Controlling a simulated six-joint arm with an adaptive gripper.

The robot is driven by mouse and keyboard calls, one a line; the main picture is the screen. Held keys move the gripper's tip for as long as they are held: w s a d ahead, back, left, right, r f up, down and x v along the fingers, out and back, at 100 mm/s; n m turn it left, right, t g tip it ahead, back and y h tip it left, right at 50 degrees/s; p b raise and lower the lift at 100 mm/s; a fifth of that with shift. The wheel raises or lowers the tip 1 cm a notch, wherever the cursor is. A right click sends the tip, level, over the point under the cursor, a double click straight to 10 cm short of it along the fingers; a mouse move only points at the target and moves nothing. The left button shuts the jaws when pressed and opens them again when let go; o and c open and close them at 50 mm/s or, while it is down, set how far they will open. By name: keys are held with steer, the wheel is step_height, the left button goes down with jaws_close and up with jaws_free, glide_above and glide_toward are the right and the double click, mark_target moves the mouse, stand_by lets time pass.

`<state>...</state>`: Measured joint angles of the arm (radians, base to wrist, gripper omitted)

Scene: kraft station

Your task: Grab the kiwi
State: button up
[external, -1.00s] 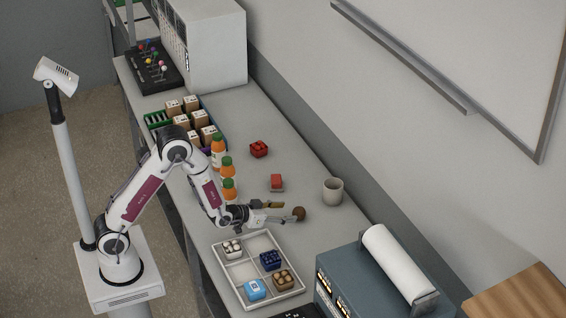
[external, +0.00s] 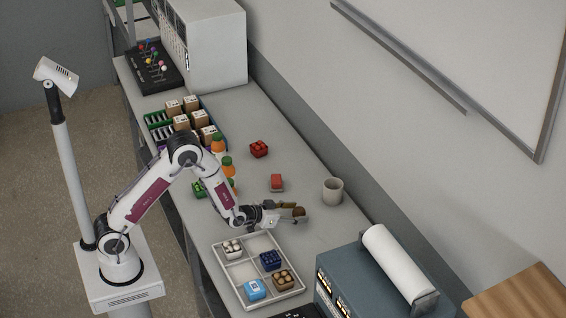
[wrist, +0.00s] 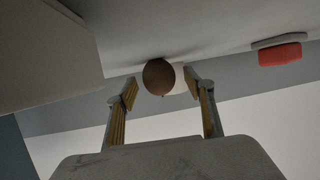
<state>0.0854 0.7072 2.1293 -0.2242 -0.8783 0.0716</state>
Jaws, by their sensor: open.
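The kiwi (wrist: 158,77) is a brown round thing on the table. In the wrist view it shows whole, between and just beyond my two fingertips. My gripper (wrist: 161,89) is open, with one finger on each side of the kiwi; I cannot tell whether either finger touches it. In the external view my gripper (external: 294,212) is low over the table, reaching to the right, and the kiwi (external: 301,211) is partly covered by the fingers.
A grey mug (external: 333,191) stands right of my gripper. A divided tray (external: 236,271) with several small items lies in front. Orange bottles (external: 227,170) stand near my arm.

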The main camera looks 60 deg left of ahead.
mark_target(295, 211)
stand_by(0.3)
steer(key=c, duration=1.2)
steer(key=shift+r, duration=0.15)
steer(key=shift+r, duration=4.9)
